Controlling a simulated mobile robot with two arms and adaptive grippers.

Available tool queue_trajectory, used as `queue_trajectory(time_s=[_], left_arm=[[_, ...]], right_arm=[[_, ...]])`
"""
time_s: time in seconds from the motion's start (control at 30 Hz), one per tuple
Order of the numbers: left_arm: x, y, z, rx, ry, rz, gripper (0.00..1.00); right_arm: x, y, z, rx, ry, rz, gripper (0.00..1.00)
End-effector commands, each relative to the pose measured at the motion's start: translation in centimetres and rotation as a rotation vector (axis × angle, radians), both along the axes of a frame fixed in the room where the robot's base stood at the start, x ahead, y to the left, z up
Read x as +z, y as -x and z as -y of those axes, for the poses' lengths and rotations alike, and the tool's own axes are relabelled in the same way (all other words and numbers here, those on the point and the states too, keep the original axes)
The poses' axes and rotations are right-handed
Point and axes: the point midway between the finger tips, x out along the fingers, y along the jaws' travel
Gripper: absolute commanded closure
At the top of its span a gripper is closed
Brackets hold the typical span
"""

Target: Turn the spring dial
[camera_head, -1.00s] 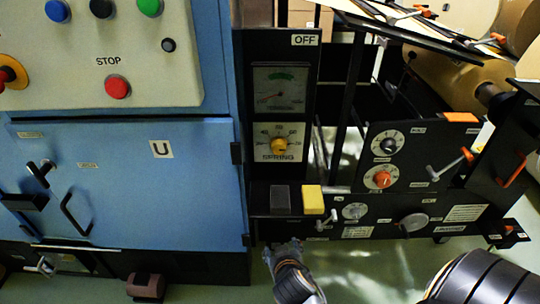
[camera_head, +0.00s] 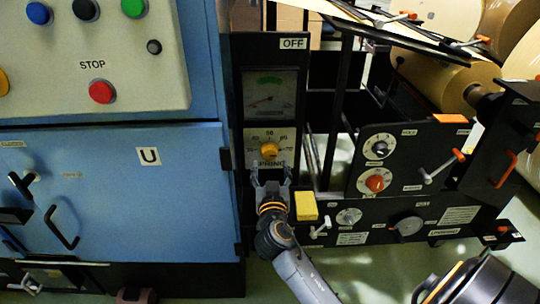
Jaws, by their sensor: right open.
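The spring dial (camera_head: 269,150) is a yellow-orange knob on a white scale plate, on the black upright panel in the middle of the head view. The plate's lettering below the knob is partly hidden by my gripper. My right gripper (camera_head: 270,178) is open and points up, just below the knob, with its fingers over the lower part of the plate. I see nothing between the fingers, and the knob looks apart from them. My left gripper does not show.
A yellow block (camera_head: 306,206) sits right of my gripper. A blue cabinet (camera_head: 120,210) stands at the left. More dials, including an orange knob (camera_head: 375,183), and levers are at the right.

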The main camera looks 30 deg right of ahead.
Motion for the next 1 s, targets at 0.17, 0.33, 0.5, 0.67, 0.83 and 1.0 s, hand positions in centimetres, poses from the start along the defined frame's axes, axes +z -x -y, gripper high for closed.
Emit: queue_trajectory(time_s=[0.17, 0.33, 0.5, 0.67, 0.83, 1.0], left_arm=[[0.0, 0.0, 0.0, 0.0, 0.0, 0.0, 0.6], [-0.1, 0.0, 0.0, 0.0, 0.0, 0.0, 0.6], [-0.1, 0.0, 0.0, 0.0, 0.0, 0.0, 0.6], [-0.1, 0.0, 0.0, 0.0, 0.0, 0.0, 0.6], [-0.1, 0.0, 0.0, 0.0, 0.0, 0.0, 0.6], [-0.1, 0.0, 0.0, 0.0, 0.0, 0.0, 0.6]], right_arm=[[0.1, -2.9, 1.9, -0.001, 0.002, 0.0, 0.36], [0.0, -4.5, 2.7, 0.0, 0.0, 0.0, 0.36], [-0.1, -5.0, 3.1, 0.0, -0.001, -0.001, 0.36], [0.0, -5.0, 3.1, 0.0, -0.001, -0.001, 0.36], [-0.1, -5.0, 3.1, 0.0, -0.001, -0.001, 0.59], [-0.1, -5.0, 3.1, 0.0, -0.001, -0.001, 0.9]])
